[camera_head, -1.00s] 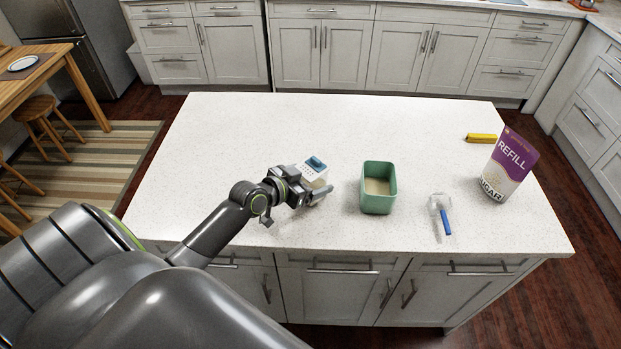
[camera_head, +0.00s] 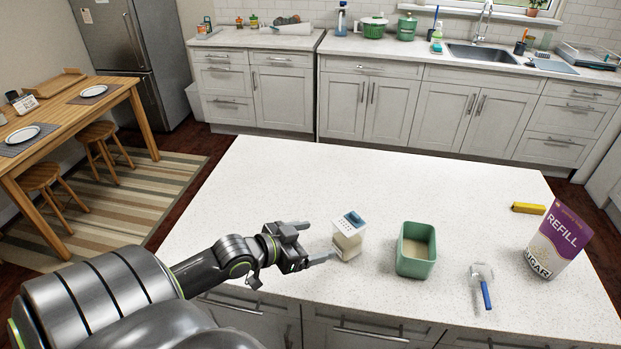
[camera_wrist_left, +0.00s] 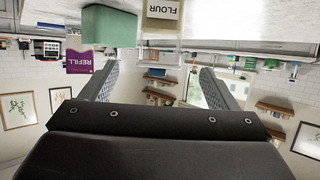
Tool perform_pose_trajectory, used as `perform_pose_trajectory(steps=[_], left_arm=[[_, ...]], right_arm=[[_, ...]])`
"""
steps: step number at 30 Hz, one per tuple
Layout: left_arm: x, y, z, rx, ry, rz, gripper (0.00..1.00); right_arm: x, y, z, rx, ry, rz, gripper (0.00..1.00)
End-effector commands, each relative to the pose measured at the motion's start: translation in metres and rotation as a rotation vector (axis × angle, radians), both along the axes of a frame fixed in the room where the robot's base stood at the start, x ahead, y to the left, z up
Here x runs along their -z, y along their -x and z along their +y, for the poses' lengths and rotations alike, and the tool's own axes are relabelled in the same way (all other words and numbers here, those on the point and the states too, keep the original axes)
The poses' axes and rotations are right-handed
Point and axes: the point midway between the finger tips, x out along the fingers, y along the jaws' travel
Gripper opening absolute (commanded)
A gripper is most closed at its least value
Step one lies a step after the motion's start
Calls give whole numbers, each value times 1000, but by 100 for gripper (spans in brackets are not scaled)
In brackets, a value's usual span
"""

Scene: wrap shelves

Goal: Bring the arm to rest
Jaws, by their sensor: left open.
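My left gripper (camera_head: 320,241) is open and empty, low over the front left of the white island counter (camera_head: 290,180). Its fingers also show spread apart in the left wrist view (camera_wrist_left: 160,70). A small clear container with a white and blue lid (camera_head: 349,236) stands upright just to the right of the fingertips. In the wrist view, which looks upside down, a jar labelled FLOUR (camera_wrist_left: 163,9) shows beyond the fingers, not between them. My right gripper is not in view.
A green open bin (camera_head: 417,262), a clear scoop with a blue handle (camera_head: 482,284), a purple and white sugar refill bag (camera_head: 556,240) and a yellow item (camera_head: 528,208) are farther right on the counter. The counter's back left is clear.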

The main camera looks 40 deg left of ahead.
Motion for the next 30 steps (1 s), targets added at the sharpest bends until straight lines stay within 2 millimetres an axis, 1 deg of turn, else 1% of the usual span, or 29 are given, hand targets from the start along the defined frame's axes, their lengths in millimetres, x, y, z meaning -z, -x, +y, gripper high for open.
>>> perform_pose_trajectory(steps=[3, 18, 21, 23, 26, 29, 30], left_arm=[[-1, 3, 0, 1, 1, 1, 82], [-1, 3, 0, 1, 1, 0, 82], [1, 5, -2, -2, -1, 12, 82], [7, 10, -6, -5, -10, 36, 82], [22, 26, -16, -21, -38, 115, 82], [42, 51, -28, -53, -80, 232, 82], [49, 62, -32, -71, -99, 283, 82]], right_arm=[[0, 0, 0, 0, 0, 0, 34], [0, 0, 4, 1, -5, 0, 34], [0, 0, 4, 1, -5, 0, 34], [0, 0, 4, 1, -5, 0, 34], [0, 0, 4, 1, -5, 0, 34], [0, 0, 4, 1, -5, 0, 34], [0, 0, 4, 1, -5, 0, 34]])
